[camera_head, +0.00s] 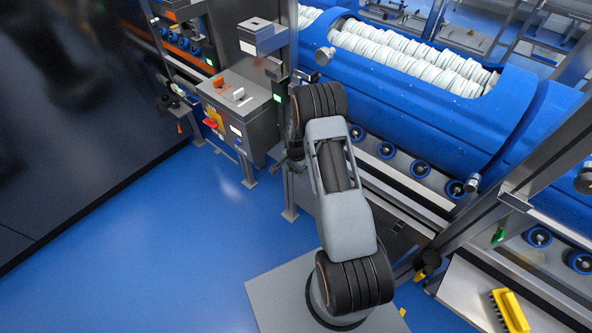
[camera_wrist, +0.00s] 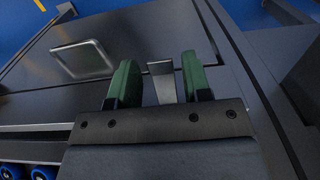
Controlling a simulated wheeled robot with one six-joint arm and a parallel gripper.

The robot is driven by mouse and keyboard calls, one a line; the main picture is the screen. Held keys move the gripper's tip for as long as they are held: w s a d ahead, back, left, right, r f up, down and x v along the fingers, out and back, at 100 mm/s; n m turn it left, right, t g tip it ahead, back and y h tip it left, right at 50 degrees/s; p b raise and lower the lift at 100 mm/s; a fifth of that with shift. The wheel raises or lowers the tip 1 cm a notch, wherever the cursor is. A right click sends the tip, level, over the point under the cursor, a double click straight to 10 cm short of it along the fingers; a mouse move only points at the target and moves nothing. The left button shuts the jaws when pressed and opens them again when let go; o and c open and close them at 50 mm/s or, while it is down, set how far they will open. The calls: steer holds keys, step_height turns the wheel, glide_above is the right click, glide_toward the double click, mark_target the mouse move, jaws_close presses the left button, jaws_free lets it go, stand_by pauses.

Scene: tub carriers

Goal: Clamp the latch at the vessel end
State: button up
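In the wrist view my gripper (camera_wrist: 160,85) has two green fingers standing apart. A small grey metal tab (camera_wrist: 163,84), which looks like the latch, stands between them, with narrow gaps showing on both sides. Its lower end is hidden behind the gripper body. A dark flat panel lies beyond the fingers. In the head view the blue vessel (camera_head: 430,105) holds rows of white ribbed pieces (camera_head: 410,55). My arm reaches up to near its left end. The gripper fingers and the latch cannot be made out there.
A grey metal frame (camera_wrist: 83,60) sits on the panel left of the fingers. A grey control box (camera_head: 240,105) with an orange and a red part stands left of my arm. Blue rollers (camera_head: 420,168) line the vessel's underside. A yellow brush (camera_head: 512,312) lies lower right. Blue floor is clear at left.

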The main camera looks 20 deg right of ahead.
steer(key=c, duration=0.7)
step_height(320, 180, down, 2)
steer(key=t+h+b, duration=0.1)
steer(key=h+b, duration=0.1)
steer(key=b, duration=0.5)
steer(key=shift+a+b, duration=0.1)
steer(key=shift+b, duration=0.25)
steer(key=shift+w+d+f+t+h+b, duration=0.15)
steer(key=shift+d+f+t+h+b, duration=1.15)
steer(key=shift+b, duration=4.85)
steer(key=shift+w+a+f+t+h+b, duration=0.25)
steer(key=shift+h+b, duration=2.3)
steer(key=shift+b, duration=3.6)
steer(key=shift+w+d+f+t+h+b, duration=0.15)
steer(key=shift+f+t+h+b, duration=1.3)
steer(key=shift+b, duration=4.7)
steer(key=shift+d+r+g+h, duration=0.1)
steer(key=shift+r+g+h, duration=0.3)
steer(key=shift+r+h, duration=0.25)
steer(key=o, duration=0.9)
